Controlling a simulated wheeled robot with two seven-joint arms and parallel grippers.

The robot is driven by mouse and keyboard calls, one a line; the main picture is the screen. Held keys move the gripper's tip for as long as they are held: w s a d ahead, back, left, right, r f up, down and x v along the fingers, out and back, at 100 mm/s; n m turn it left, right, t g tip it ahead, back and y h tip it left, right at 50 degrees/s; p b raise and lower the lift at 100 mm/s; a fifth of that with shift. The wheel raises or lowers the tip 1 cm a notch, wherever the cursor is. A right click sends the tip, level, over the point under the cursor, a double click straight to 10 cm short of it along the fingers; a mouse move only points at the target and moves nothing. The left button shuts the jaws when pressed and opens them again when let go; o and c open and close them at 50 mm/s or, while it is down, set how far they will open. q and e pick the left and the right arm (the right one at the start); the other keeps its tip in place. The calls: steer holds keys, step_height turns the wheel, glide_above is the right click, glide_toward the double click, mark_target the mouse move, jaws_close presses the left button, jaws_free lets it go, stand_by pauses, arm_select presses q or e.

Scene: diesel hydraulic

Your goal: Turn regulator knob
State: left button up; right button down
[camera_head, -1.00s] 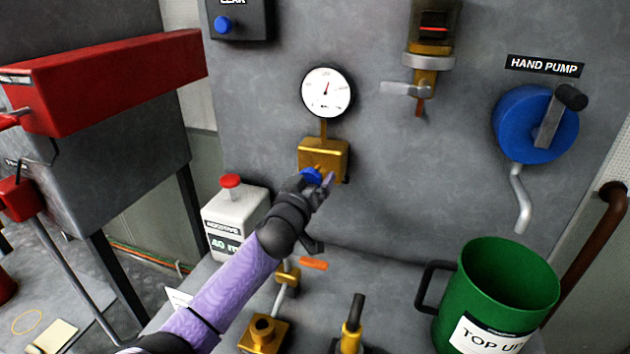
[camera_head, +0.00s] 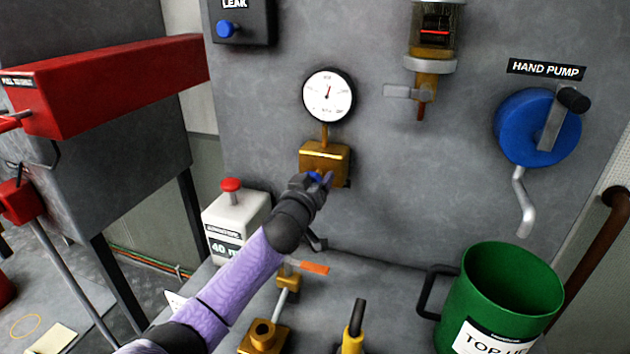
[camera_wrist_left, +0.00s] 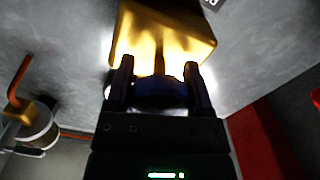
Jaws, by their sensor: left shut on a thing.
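The blue regulator knob (camera_head: 316,176) is on the front of a brass regulator block (camera_head: 325,156), below a round white gauge (camera_head: 329,95) on the grey panel. My left gripper (camera_head: 322,180) is at the knob, its arm coming in from the lower left and hiding part of it. In the left wrist view the fingers (camera_wrist_left: 159,82) are shut on the blue knob (camera_wrist_left: 160,93), one on each side, with the brass block (camera_wrist_left: 165,40) just beyond. My right gripper is not in view.
A hand pump (camera_head: 537,127) and a green jug (camera_head: 508,295) are on the right. A white additive bottle (camera_head: 236,222) stands left of my arm. A lever valve with an orange handle (camera_head: 314,267) and brass fittings (camera_head: 264,337) sit below. A sight glass (camera_head: 434,35) hangs above right.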

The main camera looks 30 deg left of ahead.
arm_select(q)
steer(key=m+p, duration=0.1)
steer(key=m, duration=0.3)
steer(key=shift+a, duration=0.1)
steer(key=m+p, duration=0.1)
steer(key=m, duration=0.2)
steer(key=shift+m, duration=0.3)
steer(key=m, duration=0.4)
steer(key=shift+a+p, duration=0.1)
steer(key=shift+p, duration=0.2)
steer(key=shift+r+m, duration=0.1)
steer(key=shift+m, duration=2.4)
steer(key=o, duration=1.2)
steer(key=shift+o, duration=0.2)
steer(key=shift+s+p, duration=0.2)
steer(key=shift+p, duration=0.1)
